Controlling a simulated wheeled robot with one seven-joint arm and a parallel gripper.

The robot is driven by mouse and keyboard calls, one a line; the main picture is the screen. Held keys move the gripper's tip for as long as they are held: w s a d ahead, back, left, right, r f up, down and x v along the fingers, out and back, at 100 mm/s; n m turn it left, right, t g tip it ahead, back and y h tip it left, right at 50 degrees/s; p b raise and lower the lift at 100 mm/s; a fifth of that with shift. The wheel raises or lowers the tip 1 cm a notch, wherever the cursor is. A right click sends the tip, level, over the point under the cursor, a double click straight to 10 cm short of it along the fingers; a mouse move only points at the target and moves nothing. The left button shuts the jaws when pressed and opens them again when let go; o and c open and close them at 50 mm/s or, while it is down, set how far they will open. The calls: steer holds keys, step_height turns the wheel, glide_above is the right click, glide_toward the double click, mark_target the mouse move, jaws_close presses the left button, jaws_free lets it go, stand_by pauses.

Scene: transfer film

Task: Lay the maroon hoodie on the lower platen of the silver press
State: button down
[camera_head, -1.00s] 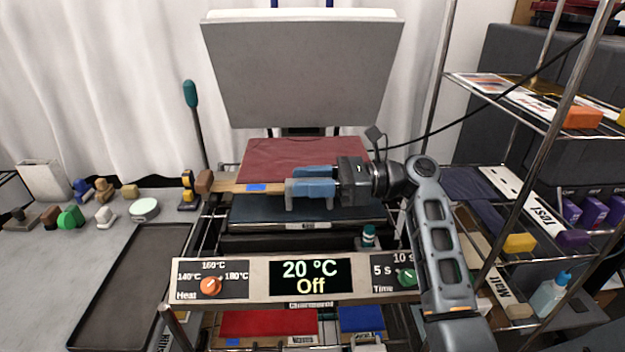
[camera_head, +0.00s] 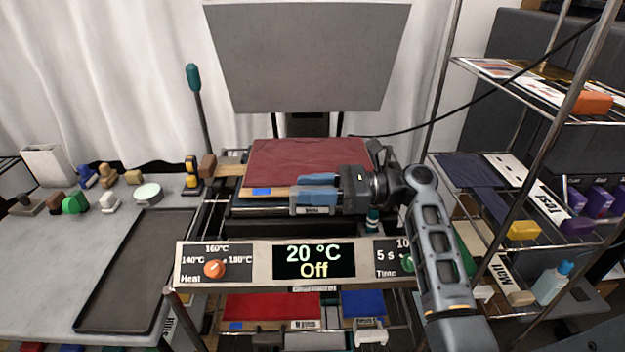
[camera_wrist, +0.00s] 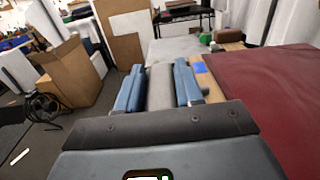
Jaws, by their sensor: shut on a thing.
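The maroon hoodie (camera_head: 310,160) lies flat, with a wooden strip with blue tape along its front edge (camera_head: 248,192), above the dark lower platen (camera_head: 245,209) of the silver press. I cannot tell if it touches the platen. The upper platen (camera_head: 310,55) is raised, well clear above the hoodie.
The press's control panel (camera_head: 290,262) stands in front and reads 20 °C, Off. A grey table (camera_head: 50,270) with a dark tray (camera_head: 135,280) and small blocks is on the left. A wire rack (camera_head: 480,160) with supplies is close on the right. Red and blue items lie below.

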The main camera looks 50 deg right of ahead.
steer(key=shift+f, duration=0.45)
stand_by(0.4)
steer(key=c, duration=0.6)
jaws_free()
steer(key=shift+c, duration=0.2)
steer(key=b+v, duration=0.1)
steer(key=v, duration=0.6)
steer(key=shift+s+d, duration=0.25)
steer(key=shift+s, duration=0.1)
